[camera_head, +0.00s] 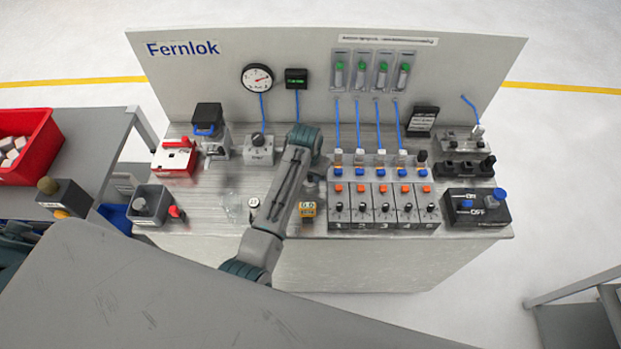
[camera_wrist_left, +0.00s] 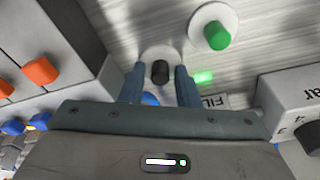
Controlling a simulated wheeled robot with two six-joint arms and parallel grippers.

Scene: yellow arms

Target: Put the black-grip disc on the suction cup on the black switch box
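The black-grip disc (camera_wrist_left: 160,71), a pale disc with a short black knob, lies on the metal worktop in the left wrist view. My left gripper (camera_wrist_left: 160,82) has its two blue fingers on either side of the black knob, with gaps visible beside it; it looks open. In the head view my left arm reaches over the middle of the bench and its fingertips are mostly hidden. The black switch box (camera_head: 462,217) stands at the bench's right front, with blue round parts on top. I cannot tell which one is the suction cup. My right gripper is not in view.
A green-grip disc (camera_wrist_left: 216,34) lies close by. A row of switch modules (camera_head: 384,220) with orange buttons stands between my gripper and the black box. A yellow block (camera_head: 307,209) sits beside my arm. A back panel (camera_head: 210,85) rises behind the bench.

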